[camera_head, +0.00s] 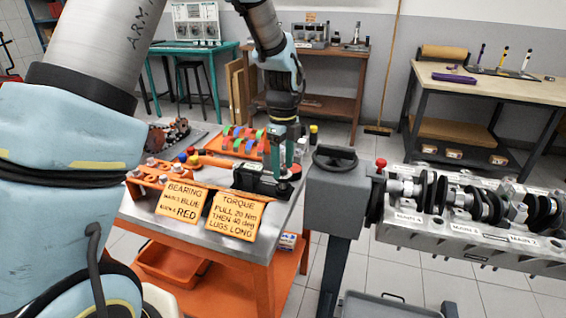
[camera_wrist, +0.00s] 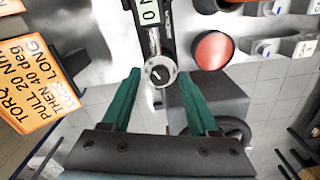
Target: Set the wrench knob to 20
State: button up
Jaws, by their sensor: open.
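In the wrist view, a small round silver knob (camera_wrist: 160,72) with a dark centre and a white mark sits at the end of a dark wrench body (camera_wrist: 168,30). A white scale window with black characters, partly cut off, lies along that body. My gripper (camera_wrist: 160,76) is open, with one green finger on each side of the knob and gaps visible between them. I cannot tell how far the fingertips are above it. In the head view my gripper (camera_head: 283,165) points down over the right end of the dark device (camera_head: 255,180) on the bench. The knob is not clear there.
A red round button (camera_wrist: 213,50) is right of the knob. Orange cards for bearing (camera_head: 181,203) and torque (camera_head: 234,217) stand at the bench's front. A grey engine stand (camera_head: 342,190) with a crankshaft block (camera_head: 470,220) is close on the right. Coloured parts (camera_head: 240,140) lie behind.

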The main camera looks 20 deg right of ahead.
grip_shut()
dwell(0.4)
dwell(0.4)
jog(key=n, duration=0.3)
jog(key=shift+n, duration=0.4)
jog(key=n, duration=0.4)
jog(key=shift+n, duration=0.3)
jog(key=n, duration=0.3)
jog(key=shift+n+p, duration=0.3)
jog(key=shift+n, duration=1.8)
